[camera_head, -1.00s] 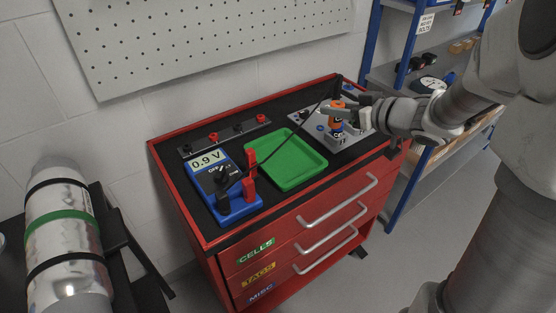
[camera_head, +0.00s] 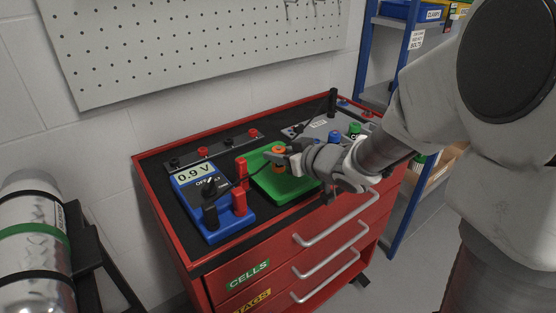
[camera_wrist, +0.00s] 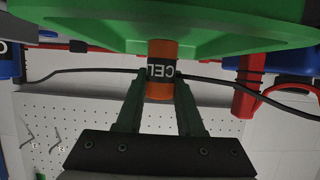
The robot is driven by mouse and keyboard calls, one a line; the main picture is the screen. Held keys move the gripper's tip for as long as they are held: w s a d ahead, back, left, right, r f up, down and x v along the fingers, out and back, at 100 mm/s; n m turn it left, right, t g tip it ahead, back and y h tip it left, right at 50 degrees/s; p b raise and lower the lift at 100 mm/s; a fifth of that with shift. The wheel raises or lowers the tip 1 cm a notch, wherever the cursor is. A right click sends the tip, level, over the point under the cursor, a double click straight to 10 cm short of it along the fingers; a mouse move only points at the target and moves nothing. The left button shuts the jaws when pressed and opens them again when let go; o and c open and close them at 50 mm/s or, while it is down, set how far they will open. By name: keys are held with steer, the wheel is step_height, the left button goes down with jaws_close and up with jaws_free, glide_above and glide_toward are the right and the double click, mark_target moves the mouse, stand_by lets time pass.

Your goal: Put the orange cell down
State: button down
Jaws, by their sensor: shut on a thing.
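The orange cell (camera_head: 278,151) is upright over the green tray (camera_head: 262,184) on the red cabinet. My gripper (camera_head: 288,153) is shut on it and reaches in from the right. In the wrist view the cell (camera_wrist: 161,70), with its black label band, stands between the two dark fingers (camera_wrist: 160,100). The green tray (camera_wrist: 90,35) fills the top of that view, and the cell's end overlaps it. I cannot tell whether the cell touches the tray floor. My gripper and wrist hide part of the tray's right side in the head view.
A blue meter (camera_head: 212,205) reading 0.9 V, with black and red posts, stands left of the tray. A black lead (camera_wrist: 95,70) runs close behind the cell. A blue-topped piece (camera_head: 334,137) and a green-topped piece (camera_head: 355,129) stand at the right.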

steer(key=shift+f, duration=0.55)
steer(key=shift+f, duration=0.15)
steer(key=c, duration=0.5)
jaws_free()
steer(key=shift+c, duration=0.2)
